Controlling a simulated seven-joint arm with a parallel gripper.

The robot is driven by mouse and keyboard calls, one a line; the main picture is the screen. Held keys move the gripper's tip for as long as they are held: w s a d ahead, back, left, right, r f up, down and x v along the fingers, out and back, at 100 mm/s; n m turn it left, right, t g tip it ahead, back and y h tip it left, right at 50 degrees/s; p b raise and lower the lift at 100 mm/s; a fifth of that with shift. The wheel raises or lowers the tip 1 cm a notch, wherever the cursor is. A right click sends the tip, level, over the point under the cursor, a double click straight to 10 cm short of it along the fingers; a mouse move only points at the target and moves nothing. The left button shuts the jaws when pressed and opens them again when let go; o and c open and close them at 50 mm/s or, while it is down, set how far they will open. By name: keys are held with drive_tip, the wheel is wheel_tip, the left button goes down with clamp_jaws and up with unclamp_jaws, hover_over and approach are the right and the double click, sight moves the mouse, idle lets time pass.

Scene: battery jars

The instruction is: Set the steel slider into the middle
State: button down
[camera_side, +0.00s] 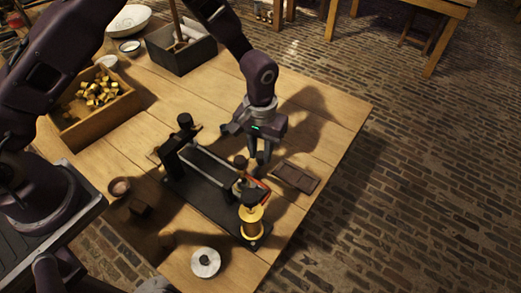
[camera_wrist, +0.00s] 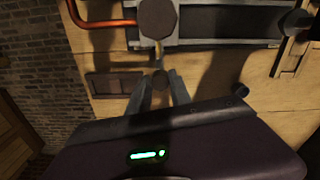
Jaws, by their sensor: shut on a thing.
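The apparatus (camera_side: 205,190) is a long black base with pale rails running between a dark post at its far left end and its near right end. The steel slider (camera_side: 239,182) seems to sit near the right end of the rails, beside the red bar; its outline is partly hidden. My gripper (camera_side: 258,160) is low beside that end. In the wrist view its fingers (camera_wrist: 160,88) are closed around a small dark knob (camera_wrist: 160,77) on a brass-coloured stem, apparently the slider's handle. A larger dark round cap (camera_wrist: 158,18) shows just beyond it.
A yellow spool (camera_side: 251,222) stands at the base's near end. A dark flat plate (camera_side: 296,177) lies to the right. A wooden tray (camera_side: 122,108) of yellow cubes, a grey box (camera_side: 182,58) and a white round piece (camera_side: 205,262) stand around. The table's right side is mostly clear.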

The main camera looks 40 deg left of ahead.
drive_tip(key=a, duration=0.8)
drive_tip(key=c, duration=1.2)
unclamp_jaws()
drive_tip(key=shift+o, duration=0.2)
wheel_tip(320, 180, up, 7)
